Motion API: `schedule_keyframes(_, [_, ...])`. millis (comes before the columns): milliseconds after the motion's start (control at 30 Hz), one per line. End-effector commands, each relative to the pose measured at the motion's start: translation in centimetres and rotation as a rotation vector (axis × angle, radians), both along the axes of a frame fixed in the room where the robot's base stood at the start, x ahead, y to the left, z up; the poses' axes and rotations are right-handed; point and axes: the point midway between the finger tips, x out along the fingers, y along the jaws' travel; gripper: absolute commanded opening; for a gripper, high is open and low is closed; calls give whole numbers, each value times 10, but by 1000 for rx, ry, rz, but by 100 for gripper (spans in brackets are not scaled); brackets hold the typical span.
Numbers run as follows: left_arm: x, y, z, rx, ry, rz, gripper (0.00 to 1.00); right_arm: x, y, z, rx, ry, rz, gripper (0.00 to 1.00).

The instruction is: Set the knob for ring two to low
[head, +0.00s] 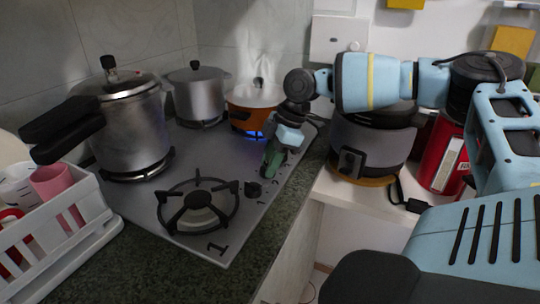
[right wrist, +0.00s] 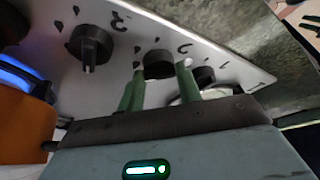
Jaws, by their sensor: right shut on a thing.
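My right gripper (head: 270,166) reaches down at the right edge of the grey hob (head: 150,215). In the right wrist view its green fingers (right wrist: 160,80) are closed on both sides of a dark round knob (right wrist: 158,63), beside a printed mark that looks like a 2. A second knob (right wrist: 90,46) with a raised grip sits to the left, near a 3. A third knob (right wrist: 203,75) is to the right, partly behind a finger. One free knob (head: 253,188) shows in the head view. The held knob's setting is not clear. My left gripper is out of view.
An orange pot (head: 242,118) stands over a blue flame near the gripper. A pressure cooker (head: 130,125) and a lidded pot (head: 200,100) stand behind. The front ring (head: 200,208) is bare. A cooker (head: 372,140) and red tin (head: 440,155) are at right.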

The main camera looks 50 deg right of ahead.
Motion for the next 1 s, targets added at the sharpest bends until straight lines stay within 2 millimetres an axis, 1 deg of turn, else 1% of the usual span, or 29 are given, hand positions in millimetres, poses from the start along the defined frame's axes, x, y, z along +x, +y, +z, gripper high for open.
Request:
schedule_keyframes(267, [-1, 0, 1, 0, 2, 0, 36, 0, 0, 1, 0, -1, -30, 12])
schedule_keyframes(467, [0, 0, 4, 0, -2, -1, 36, -1, 1, 1, 0, -2, -124, 12])
schedule_keyframes(667, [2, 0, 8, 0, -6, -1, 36, -2, 2, 2, 1, -2, -286, 12])
schedule_keyframes(1000, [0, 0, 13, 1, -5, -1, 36, -2, 3, 1, -2, -4, -607, 12])
